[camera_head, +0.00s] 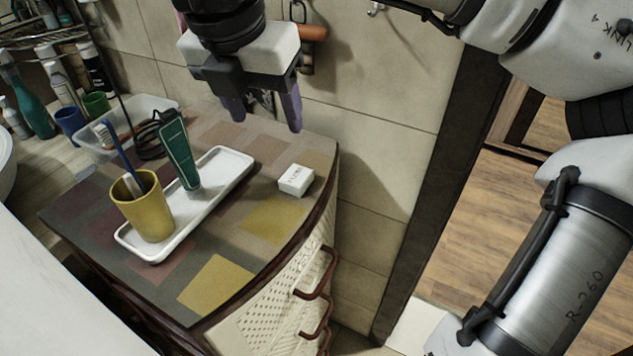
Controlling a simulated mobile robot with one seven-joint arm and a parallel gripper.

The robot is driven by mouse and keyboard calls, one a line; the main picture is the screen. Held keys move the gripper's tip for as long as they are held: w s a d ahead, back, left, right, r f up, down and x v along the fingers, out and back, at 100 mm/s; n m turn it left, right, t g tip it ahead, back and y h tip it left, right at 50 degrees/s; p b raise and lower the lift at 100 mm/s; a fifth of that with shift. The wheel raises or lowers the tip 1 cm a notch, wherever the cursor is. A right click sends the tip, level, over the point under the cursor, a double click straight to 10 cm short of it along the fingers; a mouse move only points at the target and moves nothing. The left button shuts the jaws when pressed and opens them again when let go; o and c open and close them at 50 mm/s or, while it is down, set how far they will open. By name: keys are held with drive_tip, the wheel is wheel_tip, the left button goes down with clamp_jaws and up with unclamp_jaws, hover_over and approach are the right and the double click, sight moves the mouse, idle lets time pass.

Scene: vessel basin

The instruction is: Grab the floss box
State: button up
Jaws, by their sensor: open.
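The floss box (296,180) is a small white box lying on the patterned top of the cabinet, near its right edge. It stands apart from the white tray to its left. My gripper (262,112) is in the air above the back of the cabinet top, pointing down. Its two dark purple fingers are spread apart and nothing shows between them. The gripper is higher than the box and a little behind and left of it in the picture.
A white tray (130,243) holds a yellow cup (147,212) with a toothbrush and a standing green tube (179,155). A clear container (90,148) and bottles are at the back left. The tiled wall (385,95) is behind. Cabinet top around the box is clear.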

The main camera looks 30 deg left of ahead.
drive_tip(key=m, duration=0.1)
hover_over(296, 175)
drive_tip(key=s, duration=0.2)
drive_tip(key=shift+m, duration=0.3)
wheel_tip(296, 175, down, 8)
drive_tip(key=shift+s+a+f+p, duration=0.15)
drive_tip(key=shift+f+p, duration=0.05)
drive_tip(key=shift+p, duration=0.1)
drive_tip(key=shift+p+x, duration=0.75)
drive_tip(key=shift+x, duration=1.85)
drive_tip(key=shift+r, duration=0.1)
drive_tip(key=c, duration=1.1)
drive_tip(key=shift+o, duration=0.2)
